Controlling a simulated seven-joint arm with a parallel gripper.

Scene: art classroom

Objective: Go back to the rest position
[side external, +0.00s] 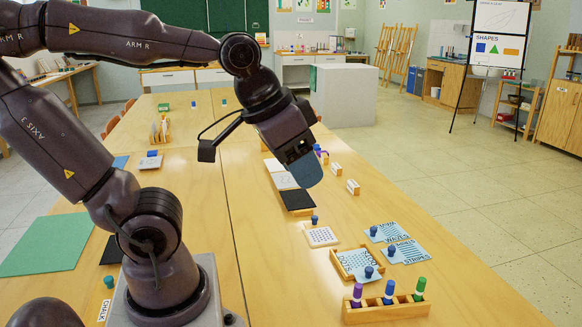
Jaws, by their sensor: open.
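My gripper (308,172) hangs in the air over the right half of the wooden table (190,190), pointing down and slightly right. Its blue-grey finger end shows, and the gap between the fingers is turned away from the camera. The gripper is open and I see nothing held in it. Below it, a dark panel (297,200) and white sheets (281,175) lie on the table, partly behind the gripper in this view.
A shallow wooden tray (335,258) holds patterned cards at the front right. Blue-knobbed cards (386,233) and a dotted card (321,238) lie near it. A wooden block (390,310) holds purple, blue and green pegs. White blocks (353,187) stand right of my gripper.

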